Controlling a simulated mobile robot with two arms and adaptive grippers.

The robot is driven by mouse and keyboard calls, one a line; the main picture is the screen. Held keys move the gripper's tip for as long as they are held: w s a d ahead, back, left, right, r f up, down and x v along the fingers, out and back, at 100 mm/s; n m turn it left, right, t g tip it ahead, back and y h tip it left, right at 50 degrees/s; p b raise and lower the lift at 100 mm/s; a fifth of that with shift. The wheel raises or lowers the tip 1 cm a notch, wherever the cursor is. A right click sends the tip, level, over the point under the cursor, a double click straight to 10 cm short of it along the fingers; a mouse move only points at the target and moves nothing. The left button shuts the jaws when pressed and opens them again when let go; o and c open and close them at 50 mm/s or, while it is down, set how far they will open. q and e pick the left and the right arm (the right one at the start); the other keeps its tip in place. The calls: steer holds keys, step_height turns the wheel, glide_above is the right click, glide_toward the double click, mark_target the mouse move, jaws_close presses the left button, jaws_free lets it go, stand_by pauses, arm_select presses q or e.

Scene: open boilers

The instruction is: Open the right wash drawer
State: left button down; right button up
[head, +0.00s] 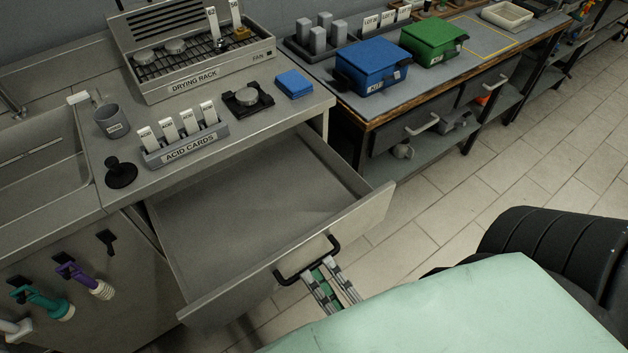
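The right wash drawer (258,203) is pulled far out from under the steel counter, and its empty inside shows. Its front panel (362,224) carries a black bar handle (290,277). My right gripper (322,270) is at this handle, just outside the drawer front. Its two fingers are apart, with a green strip between them, and their tips reach the bar. Whether they touch it is hard to tell. A pale green part of my arm hides the floor at the bottom. My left gripper is not in view.
On the counter stand the acid cards holder (186,145), a grey mug (112,121), a drying rack (195,75) and a blue sponge (294,84). A sink (40,165) is at left. A workbench with blue (372,66) and green (434,38) bins stands behind. Tiled floor (440,205) is clear at right.

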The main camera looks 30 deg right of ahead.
steer(key=s+f, duration=0.1)
steer(key=s, duration=0.7)
steer(key=shift+s+d+f, duration=0.15)
steer(key=shift+s+f, duration=0.15)
steer(key=shift+s, duration=0.1)
steer(key=shift+w+f, duration=0.1)
